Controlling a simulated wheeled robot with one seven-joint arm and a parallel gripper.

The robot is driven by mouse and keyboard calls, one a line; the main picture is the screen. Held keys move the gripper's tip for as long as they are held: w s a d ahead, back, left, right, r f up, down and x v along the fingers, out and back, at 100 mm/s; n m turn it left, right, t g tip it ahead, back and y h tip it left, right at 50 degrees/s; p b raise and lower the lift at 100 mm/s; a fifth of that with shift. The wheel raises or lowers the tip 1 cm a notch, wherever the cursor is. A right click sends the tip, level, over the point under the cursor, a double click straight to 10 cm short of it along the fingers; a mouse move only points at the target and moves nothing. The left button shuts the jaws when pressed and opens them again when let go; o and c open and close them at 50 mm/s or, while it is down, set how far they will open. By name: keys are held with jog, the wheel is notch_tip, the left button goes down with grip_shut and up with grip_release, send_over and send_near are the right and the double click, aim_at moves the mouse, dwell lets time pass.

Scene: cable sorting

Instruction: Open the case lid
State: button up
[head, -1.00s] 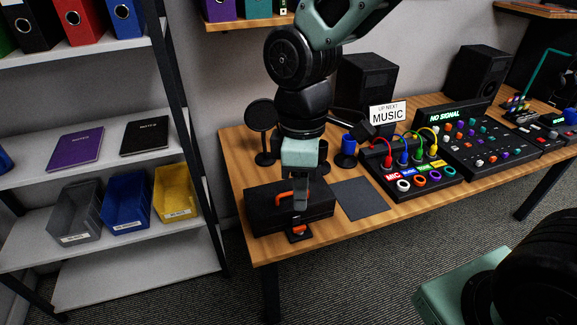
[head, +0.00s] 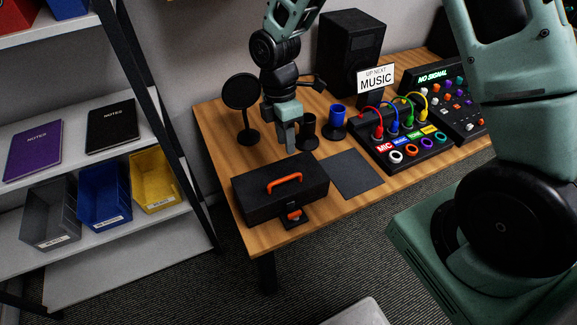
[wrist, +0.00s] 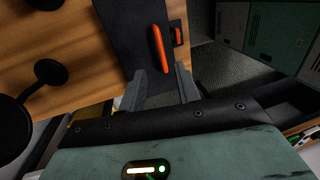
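The black case (head: 255,200) lies on the wooden table near its front left corner, with its lid down. An orange handle (head: 284,182) is on the lid. An orange latch (head: 293,214) sits at the front edge on a small black plate; I cannot tell whether it is undone. My gripper (head: 291,147) points down above and behind the case, apart from it. In the wrist view, my gripper (wrist: 160,84) has its two fingers apart with nothing between them. The case (wrist: 128,25), its handle (wrist: 159,48) and the latch (wrist: 178,36) show beyond the fingertips.
A flat dark mat (head: 354,174) lies right of the case. A round black disc on a stand (head: 241,92), a black cup (head: 309,132) and a blue cup (head: 336,120) stand behind. A cable box (head: 400,152) is further right. Shelving with bins (head: 104,192) stands left.

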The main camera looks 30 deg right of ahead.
aim_at(290, 176)
jog(key=f, duration=0.3)
jog(key=s+f, duration=0.1)
jog(key=f, duration=0.2)
jog(key=s+f+p, duration=0.1)
jog(key=f, duration=0.2)
jog(key=shift+f, duration=0.2)
grip_shut()
